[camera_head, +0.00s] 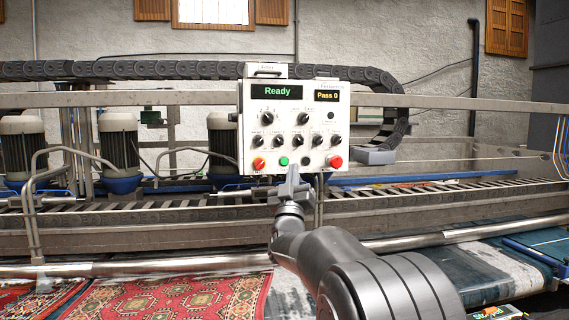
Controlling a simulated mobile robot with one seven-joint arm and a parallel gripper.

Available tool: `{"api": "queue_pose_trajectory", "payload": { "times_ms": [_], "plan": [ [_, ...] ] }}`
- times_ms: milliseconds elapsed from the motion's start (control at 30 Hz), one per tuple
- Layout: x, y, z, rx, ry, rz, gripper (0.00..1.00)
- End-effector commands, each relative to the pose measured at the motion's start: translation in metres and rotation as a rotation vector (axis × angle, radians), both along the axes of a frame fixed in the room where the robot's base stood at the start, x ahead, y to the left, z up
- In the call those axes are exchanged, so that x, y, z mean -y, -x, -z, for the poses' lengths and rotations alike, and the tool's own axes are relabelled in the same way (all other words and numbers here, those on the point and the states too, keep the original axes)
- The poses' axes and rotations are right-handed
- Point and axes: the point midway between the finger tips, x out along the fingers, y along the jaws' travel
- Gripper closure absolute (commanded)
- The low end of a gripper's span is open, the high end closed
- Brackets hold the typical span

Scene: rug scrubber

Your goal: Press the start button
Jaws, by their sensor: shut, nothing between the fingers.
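The white control panel (290,127) stands in the middle of the view. Its green display (276,92) reads "Ready" and its smaller display (326,96) reads "Pass 0". A green button (284,161) sits in the panel's bottom row, between an orange-red knob (259,163) on the left and a dark button (305,161). A large red button (335,161) is at the lower right corner. My gripper (292,172) is shut and empty, in front of the panel's lower edge, just below and right of the green button. I cannot tell whether it touches the panel.
Several dark selector knobs (291,141) fill the panel above the buttons. A patterned red rug (170,298) lies at the lower left. Grey motors (119,140) stand at the left.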

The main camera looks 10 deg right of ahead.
Motion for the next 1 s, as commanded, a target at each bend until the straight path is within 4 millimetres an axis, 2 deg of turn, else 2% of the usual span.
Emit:
{"api": "queue_pose_trajectory", "payload": {
  "times_ms": [167, 700, 1000],
  "plan": [
    [0.000, -0.008, 0.000, 0.000, 0.000, 0.000, 1.00],
    [0.000, -0.077, 0.000, 0.000, -0.001, -0.001, 1.00],
    [0.000, -0.088, 0.000, -0.001, -0.001, 0.000, 1.00]
  ]
}}
